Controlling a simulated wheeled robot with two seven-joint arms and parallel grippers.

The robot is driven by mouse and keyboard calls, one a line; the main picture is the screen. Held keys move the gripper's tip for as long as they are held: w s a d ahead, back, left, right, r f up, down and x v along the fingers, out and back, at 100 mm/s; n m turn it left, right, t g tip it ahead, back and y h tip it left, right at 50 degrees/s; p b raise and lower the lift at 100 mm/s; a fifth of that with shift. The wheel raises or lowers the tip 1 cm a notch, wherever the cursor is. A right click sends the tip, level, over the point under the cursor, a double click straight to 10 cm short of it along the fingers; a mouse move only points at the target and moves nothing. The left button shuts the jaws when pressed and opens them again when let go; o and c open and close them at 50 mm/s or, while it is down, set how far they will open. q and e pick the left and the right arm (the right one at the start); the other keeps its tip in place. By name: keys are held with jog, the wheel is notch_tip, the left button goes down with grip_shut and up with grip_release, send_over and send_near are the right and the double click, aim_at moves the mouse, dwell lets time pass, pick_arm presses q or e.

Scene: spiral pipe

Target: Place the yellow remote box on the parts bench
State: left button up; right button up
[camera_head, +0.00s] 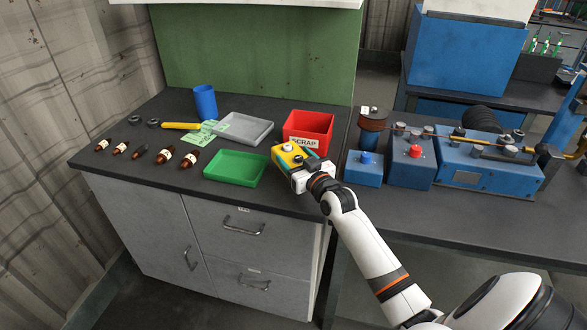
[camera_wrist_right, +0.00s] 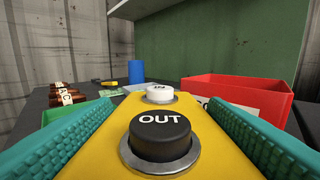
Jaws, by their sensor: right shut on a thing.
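The yellow remote box (camera_head: 287,157) is in my right gripper (camera_head: 299,172), at the front right of the dark-topped parts bench (camera_head: 140,178). In the right wrist view the yellow box (camera_wrist_right: 110,150) lies between the two teal finger pads, with a black OUT button (camera_wrist_right: 160,135) near and a white button (camera_wrist_right: 160,93) beyond. My right gripper is shut on it. I cannot tell whether the box touches the bench top. My left gripper is not in view.
A red SCRAP bin (camera_head: 309,130) stands just behind the box. A green tray (camera_head: 235,168) is to its left, with a grey tray (camera_head: 243,128) and blue cup (camera_head: 205,101) behind. A blue machine (camera_head: 470,165) is on the right table.

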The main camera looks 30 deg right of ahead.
notch_tip(320, 180, down, 3)
jog(key=shift+f, duration=0.2)
jog(key=o, duration=1.2)
jog(key=shift+c, duration=0.2)
jog(key=s, duration=0.8)
jog(key=s+a, duration=0.1)
jog(key=s, duration=0.3)
